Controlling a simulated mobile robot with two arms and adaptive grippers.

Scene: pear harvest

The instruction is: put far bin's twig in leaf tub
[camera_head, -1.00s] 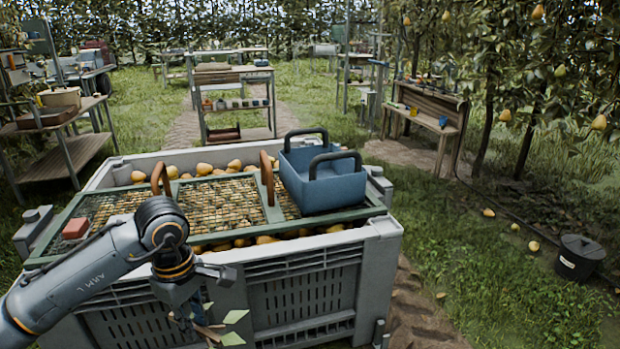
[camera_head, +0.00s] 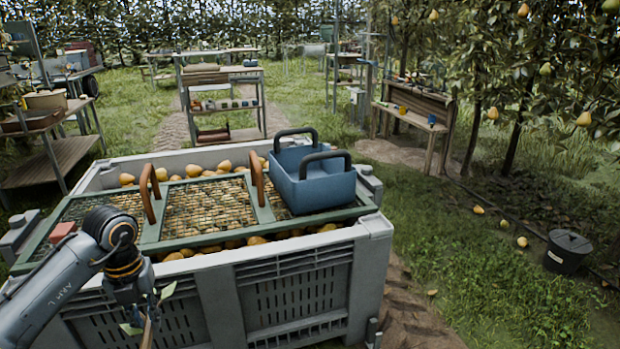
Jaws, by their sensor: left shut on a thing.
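My left gripper (camera_head: 142,305) hangs in front of the near wall of the large grey bin (camera_head: 290,290), at the lower left. It is shut on a leafy twig (camera_head: 148,332); green leaves and a thin brown stem show below and beside the fingers, and its lower end is cut off by the picture's edge. A dark tub (camera_head: 567,253) with a small white label stands on the grass at the far right, well apart from the gripper; I cannot tell whether it is the leaf tub. My right gripper is out of view.
A green-framed mesh screen (camera_head: 210,207) with brown handles lies across the bin over many pears. A blue tote (camera_head: 312,185) and a red block (camera_head: 62,231) rest on it. Grass (camera_head: 450,225) between bin and tub is mostly open, with a few fallen pears.

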